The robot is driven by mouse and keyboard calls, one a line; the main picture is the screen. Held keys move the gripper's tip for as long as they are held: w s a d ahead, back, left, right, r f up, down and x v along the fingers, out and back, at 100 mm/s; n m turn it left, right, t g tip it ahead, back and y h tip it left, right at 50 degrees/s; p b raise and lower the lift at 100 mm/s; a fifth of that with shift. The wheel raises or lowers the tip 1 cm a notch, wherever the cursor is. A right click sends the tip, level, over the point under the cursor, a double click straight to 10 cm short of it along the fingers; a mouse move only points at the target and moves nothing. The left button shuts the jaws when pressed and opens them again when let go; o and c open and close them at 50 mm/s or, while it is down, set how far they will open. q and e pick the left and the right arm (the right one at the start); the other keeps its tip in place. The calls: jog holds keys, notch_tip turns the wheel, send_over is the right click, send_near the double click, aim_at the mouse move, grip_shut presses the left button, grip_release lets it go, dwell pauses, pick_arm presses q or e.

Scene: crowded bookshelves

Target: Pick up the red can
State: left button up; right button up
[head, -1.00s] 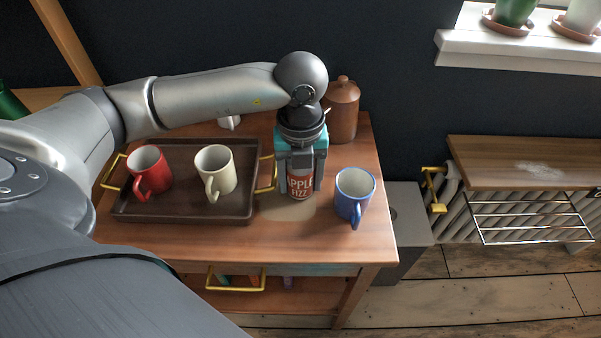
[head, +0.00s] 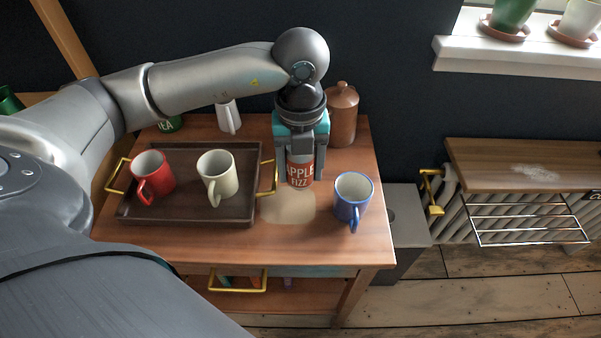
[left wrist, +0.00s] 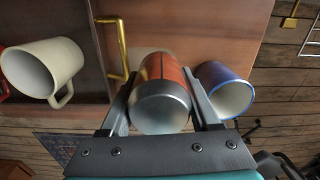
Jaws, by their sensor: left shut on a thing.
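The red can (head: 300,174), labelled "APPLE FIZZ", is upright between the fingers of my left gripper (head: 302,168). The gripper comes down from above and is shut on it. The can appears lifted a little above the wooden table (head: 220,245), behind a pale round patch on the tabletop. In the left wrist view, the can (left wrist: 160,100) shows its silver end and red side between the two fingers (left wrist: 160,112). My right gripper is not in view.
A blue mug (head: 352,200) stands close on the can's right. On the left, a dark tray (head: 190,213) with yellow handles holds a red mug (head: 152,177) and a cream mug (head: 215,177). A brown canister (head: 342,114), a white cup (head: 228,117) and a green tin (head: 170,124) stand behind.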

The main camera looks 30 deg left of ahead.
pick_arm(q)
notch_tip(320, 180, up, 14)
jog(key=p, duration=0.4)
jog(key=shift+f, duration=0.25)
jog(key=shift+r+p, duration=0.5)
jog(key=shift+r, duration=0.55)
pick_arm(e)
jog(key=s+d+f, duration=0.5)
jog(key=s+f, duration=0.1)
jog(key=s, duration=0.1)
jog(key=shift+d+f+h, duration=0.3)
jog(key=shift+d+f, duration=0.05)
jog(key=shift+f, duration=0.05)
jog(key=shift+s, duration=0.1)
